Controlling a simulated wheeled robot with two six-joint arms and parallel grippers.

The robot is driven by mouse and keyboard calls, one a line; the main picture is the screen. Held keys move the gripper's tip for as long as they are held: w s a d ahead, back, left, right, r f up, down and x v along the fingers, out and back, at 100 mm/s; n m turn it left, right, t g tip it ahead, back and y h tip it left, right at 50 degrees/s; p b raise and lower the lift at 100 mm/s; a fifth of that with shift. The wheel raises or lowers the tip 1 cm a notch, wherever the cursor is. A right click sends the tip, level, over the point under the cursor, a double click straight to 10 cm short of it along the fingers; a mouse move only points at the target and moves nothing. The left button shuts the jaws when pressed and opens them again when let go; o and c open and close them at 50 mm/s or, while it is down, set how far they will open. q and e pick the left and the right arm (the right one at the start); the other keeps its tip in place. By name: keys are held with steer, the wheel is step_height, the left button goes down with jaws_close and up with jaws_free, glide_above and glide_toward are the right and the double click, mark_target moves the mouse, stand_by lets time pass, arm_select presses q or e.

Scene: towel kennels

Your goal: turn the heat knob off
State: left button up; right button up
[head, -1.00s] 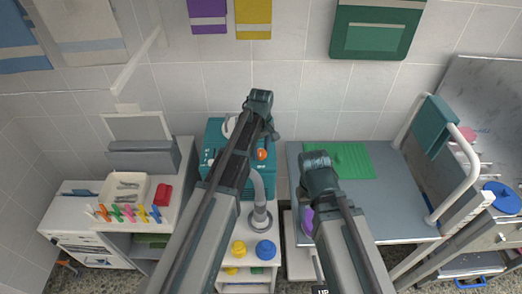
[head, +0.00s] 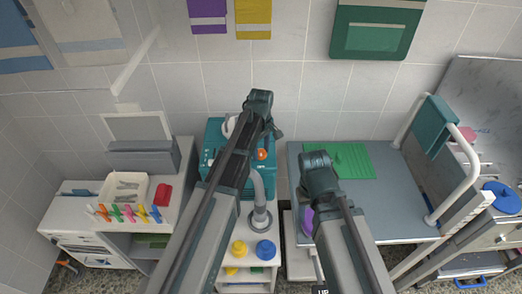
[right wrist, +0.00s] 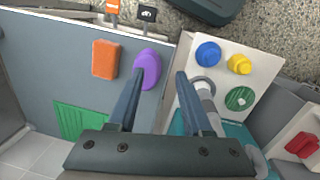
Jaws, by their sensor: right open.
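The teal box (head: 214,143) stands on the white cabinet near the back wall, with an orange knob (head: 262,154) on its front. Which way the knob is turned is too small to tell. My left arm crosses in front of the box and hides much of it. My left gripper (head: 268,139) hangs over the box, just above the orange knob; its fingers are mostly hidden. My right gripper (right wrist: 165,75) is open and empty, pointing down above the edge of the grey-blue table. A purple oval item (right wrist: 147,68) lies below, close to its left finger.
A grey hose (head: 257,187) curves down in front of the box. Yellow (head: 239,249) and blue (head: 265,250) round items sit on the white cabinet. A green mat (head: 354,161) and an orange sponge (right wrist: 105,59) lie on the grey-blue table (head: 400,210). A tray with coloured clips stands left.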

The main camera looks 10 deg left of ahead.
mark_target(261, 152)
arm_select(q)
steer(key=shift+o, duration=1.3)
steer(key=shift+r, duration=0.15)
step_height(261, 152, up, 14)
steer(key=p, duration=1.3)
steer(key=shift+f+p, duration=0.2)
steer(key=shift+p, duration=0.2)
steer(key=s+d+f+m+b, duration=0.2)
steer(key=s+m, duration=0.5)
steer(key=s, duration=0.4)
steer(key=s+d+f+m+y+b, duration=0.1)
steer(key=s+d+f+m+b, duration=0.1)
steer(key=s+d+m, duration=0.3)
steer(key=s+m, duration=0.3)
steer(key=s, duration=0.3)
steer(key=shift+s, duration=0.15)
